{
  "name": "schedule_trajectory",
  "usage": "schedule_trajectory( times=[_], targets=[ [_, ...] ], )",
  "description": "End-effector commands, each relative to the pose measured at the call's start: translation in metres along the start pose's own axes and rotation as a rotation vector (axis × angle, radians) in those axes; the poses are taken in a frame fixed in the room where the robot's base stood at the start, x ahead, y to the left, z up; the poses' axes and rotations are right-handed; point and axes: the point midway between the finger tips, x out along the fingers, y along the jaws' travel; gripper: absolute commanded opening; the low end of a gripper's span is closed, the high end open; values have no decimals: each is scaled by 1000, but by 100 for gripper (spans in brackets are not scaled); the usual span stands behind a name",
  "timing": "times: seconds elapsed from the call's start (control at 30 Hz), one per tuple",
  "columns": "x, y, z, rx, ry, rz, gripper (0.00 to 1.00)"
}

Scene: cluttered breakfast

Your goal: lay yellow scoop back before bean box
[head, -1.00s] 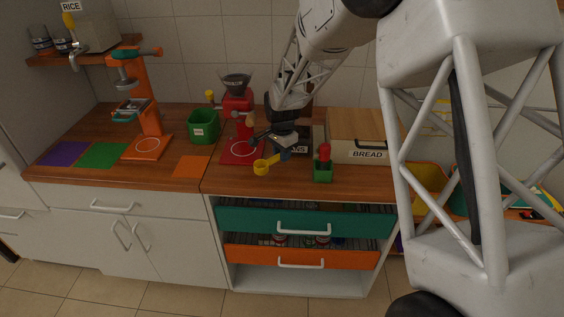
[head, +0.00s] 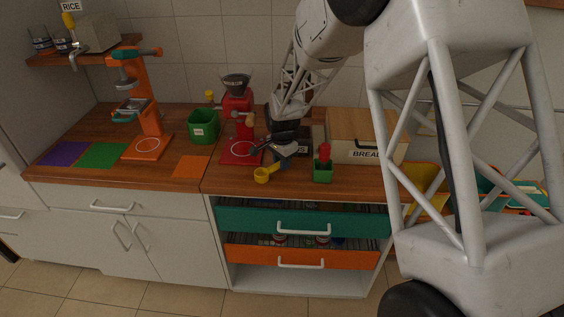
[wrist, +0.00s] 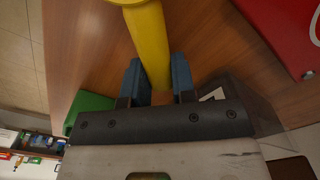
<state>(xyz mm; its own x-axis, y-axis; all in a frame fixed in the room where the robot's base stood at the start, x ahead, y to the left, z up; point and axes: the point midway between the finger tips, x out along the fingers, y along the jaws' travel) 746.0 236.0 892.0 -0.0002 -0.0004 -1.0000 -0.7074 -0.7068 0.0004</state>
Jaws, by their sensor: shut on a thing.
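The yellow scoop (head: 262,175) is at the front of the wooden counter, its cup toward the left and its handle running up to my gripper (head: 281,161). In the wrist view the scoop's yellow handle (wrist: 149,45) runs between the two blue fingertips of my gripper (wrist: 157,80), which is shut on it. The scoop is at or just above the counter top; I cannot tell if it touches. The bean box (head: 304,146) is dark with a partly hidden label ending in "NS", and stands just behind my gripper, mostly covered by it.
A green block with a red-handled tool (head: 323,168) stands right of my gripper. The bread box (head: 366,150) is farther right. A red grinder (head: 237,125) on a red base and a green bin (head: 203,127) stand left. An open teal drawer (head: 300,221) sits below the counter edge.

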Motion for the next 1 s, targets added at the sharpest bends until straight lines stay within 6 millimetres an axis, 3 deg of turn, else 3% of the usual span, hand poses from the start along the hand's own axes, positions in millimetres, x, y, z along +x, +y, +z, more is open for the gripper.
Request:
schedule_trajectory(
  times=[0.13, 0.17, 0.33, 0.77, 1.0],
  targets=[
    [3, 0, 0, 0, 0, 0, 0],
    [3, 0, 0, 0, 0, 0, 26],
    [3, 0, 0, 0, 0, 0, 50],
    [-2, 0, 0, 0, 0, 0, 50],
    [-23, 0, 0, 0, 1, -2, 50]
  ],
)
